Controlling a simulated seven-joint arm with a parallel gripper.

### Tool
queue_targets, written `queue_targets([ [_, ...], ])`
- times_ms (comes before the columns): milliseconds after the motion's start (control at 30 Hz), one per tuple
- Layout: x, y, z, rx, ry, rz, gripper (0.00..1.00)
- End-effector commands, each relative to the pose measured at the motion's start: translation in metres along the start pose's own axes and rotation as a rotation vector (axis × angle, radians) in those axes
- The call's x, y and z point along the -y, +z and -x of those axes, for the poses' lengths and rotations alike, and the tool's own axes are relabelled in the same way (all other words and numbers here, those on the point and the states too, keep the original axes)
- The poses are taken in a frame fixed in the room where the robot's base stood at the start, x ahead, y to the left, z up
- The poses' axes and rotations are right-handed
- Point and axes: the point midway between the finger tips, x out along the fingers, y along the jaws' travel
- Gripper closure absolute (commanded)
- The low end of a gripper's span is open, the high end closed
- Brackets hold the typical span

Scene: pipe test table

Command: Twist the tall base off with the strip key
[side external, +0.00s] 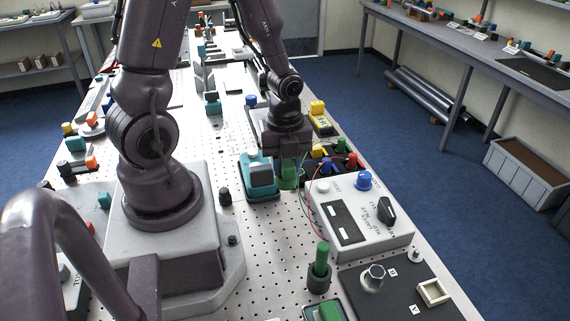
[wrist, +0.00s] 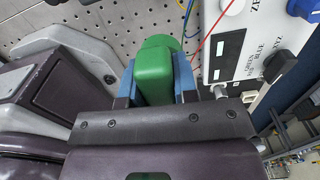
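My gripper (side external: 287,176) is low over the middle of the perforated table, just left of the grey control box. In the wrist view its two blue fingers stand on either side of a green block-like handle (wrist: 154,72) and appear to press on it. The handle's lower end is hidden, and I cannot tell whether it is the strip key. An upright green cylinder (side external: 320,258) stands in a dark round holder (side external: 319,278) nearer the camera. I cannot pick out the tall base for certain.
The grey control box (side external: 375,238) with a blue knob and black knob is close at right; thin red wires run beside my gripper. A teal-and-grey device (side external: 260,178) stands close at left. A black panel (side external: 385,295) lies in front. Perforated table (side external: 262,250) is bare between.

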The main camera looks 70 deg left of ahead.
Motion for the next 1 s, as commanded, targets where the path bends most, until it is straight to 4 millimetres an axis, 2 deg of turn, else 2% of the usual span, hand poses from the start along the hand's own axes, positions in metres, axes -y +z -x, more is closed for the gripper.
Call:
queue_targets([
  [33,0.0,0.0,0.0,0.0,0.0,0.0,0.82],
  [100,0.0,0.0,0.0,0.0,0.0,0.0,0.98],
  [133,0.0,0.0,0.0,0.0,0.0,0.0,1.0],
  [267,0.002,-0.004,0.0,0.0,0.0,-0.016,1.0],
  [433,0.015,-0.03,-0.004,-0.005,0.004,-0.134,1.0],
  [567,0.043,-0.067,-0.004,-0.004,-0.007,-0.264,1.0],
  [700,0.074,-0.118,-0.003,-0.005,-0.015,-0.311,1.0],
  [900,0.104,-0.19,0.005,-0.007,-0.018,-0.234,1.0],
  [1000,0.114,-0.209,0.01,-0.007,-0.017,-0.14,1.0],
])
